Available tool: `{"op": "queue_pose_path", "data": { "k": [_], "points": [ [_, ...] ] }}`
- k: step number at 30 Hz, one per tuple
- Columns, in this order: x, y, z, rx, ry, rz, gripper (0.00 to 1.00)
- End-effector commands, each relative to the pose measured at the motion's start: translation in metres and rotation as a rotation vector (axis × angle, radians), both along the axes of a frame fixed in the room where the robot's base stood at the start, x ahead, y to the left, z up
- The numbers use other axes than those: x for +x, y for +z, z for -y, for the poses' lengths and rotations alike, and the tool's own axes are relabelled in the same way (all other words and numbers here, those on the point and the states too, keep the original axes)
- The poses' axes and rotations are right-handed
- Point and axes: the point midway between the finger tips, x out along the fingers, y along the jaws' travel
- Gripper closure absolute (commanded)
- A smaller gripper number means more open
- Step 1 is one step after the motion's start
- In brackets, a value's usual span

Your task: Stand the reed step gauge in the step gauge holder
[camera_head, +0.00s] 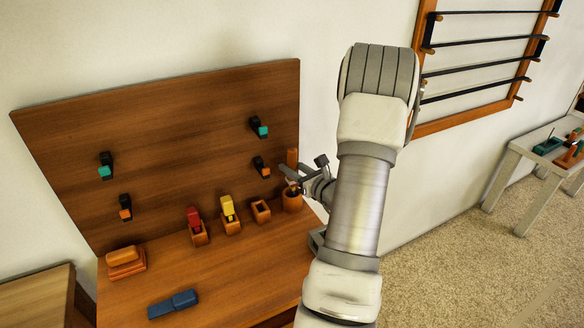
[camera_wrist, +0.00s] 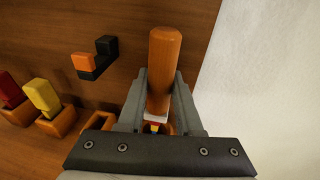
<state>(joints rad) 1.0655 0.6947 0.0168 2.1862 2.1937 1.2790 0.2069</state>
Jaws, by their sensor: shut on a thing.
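The reed step gauge appears to be the piece with a round wooden handle (camera_wrist: 164,65) and a white, red, yellow and blue banded lower end. Its handle top also shows in the head view (camera_head: 292,157). My gripper (camera_head: 291,176) is shut on it, with a grey finger on each side of the handle in the wrist view (camera_wrist: 160,88). The gauge looks about upright. The round wooden cup (camera_head: 292,203), seemingly the step gauge holder, is right below it. Its rim is partly hidden by my gripper, and I cannot tell whether the tip is inside.
Left of the cup are an empty square holder (camera_head: 261,211) and holders with a yellow piece (camera_head: 228,208) and a red piece (camera_head: 194,219). A blue stepped block (camera_head: 173,304) lies on the bench. Pegs (camera_head: 261,166) stick out of the upright board (camera_head: 180,150) behind.

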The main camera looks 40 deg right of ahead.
Motion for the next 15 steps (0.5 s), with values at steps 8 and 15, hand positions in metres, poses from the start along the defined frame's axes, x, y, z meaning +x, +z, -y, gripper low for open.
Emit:
{"op": "queue_pose_path", "data": {
  "k": [8,15],
  "points": [
    [0.0,-0.017,0.0,0.0,0.0,0.001,1.0],
    [0.0,-0.023,0.0,0.0,0.0,0.001,1.0]
  ]
}}
